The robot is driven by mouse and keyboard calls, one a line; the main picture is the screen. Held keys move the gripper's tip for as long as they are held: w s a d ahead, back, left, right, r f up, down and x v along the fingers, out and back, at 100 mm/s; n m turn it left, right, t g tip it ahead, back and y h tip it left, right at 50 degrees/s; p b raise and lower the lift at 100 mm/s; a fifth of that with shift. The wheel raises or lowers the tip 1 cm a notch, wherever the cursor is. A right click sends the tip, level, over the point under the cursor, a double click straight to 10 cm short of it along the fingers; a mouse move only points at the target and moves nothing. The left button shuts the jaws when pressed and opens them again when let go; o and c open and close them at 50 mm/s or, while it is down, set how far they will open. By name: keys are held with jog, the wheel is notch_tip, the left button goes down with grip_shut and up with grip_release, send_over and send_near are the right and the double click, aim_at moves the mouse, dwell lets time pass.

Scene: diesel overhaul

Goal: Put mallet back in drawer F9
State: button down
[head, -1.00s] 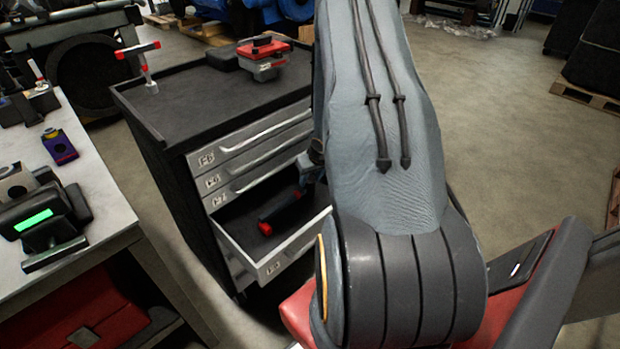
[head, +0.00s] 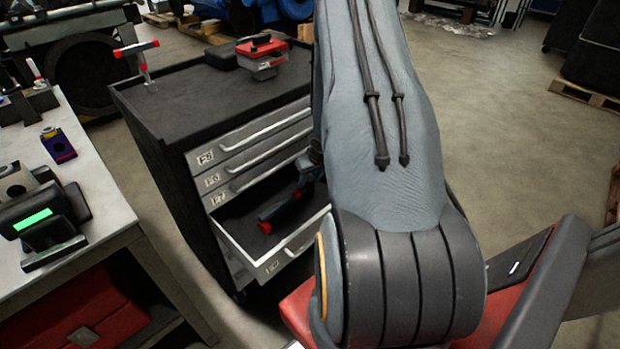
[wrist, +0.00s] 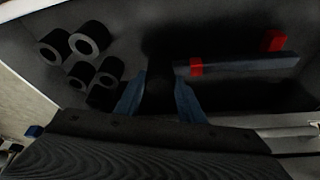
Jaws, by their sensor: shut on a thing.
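The mallet (head: 280,210) shows as a dark bar with red ends, low inside the open drawer (head: 245,251) of the grey cabinet. In the wrist view its red-marked bar (wrist: 240,65) stretches to the right of my fingers. My gripper (wrist: 157,95) is down at the drawer, its two blue fingers closed around a dark part that I take as the mallet's. The held part is in deep shade, and I cannot tell whether the mallet touches the drawer floor. In the head view my arm hides most of the gripper. The open drawer's label is too small to read.
Several black ring-like cylinders (wrist: 82,60) stand at the left of the drawer. Shut drawers (head: 255,150) lie above it. On the cabinet top (head: 205,100) are a red-ended T-shaped tool (head: 145,65) and a red-and-grey box (head: 265,58). A workbench (head: 95,190) stands close at left.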

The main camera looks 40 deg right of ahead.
jog(key=shift+f+b, duration=0.7)
jog(key=shift+f, duration=0.25)
jog(key=c, duration=1.1)
grip_release()
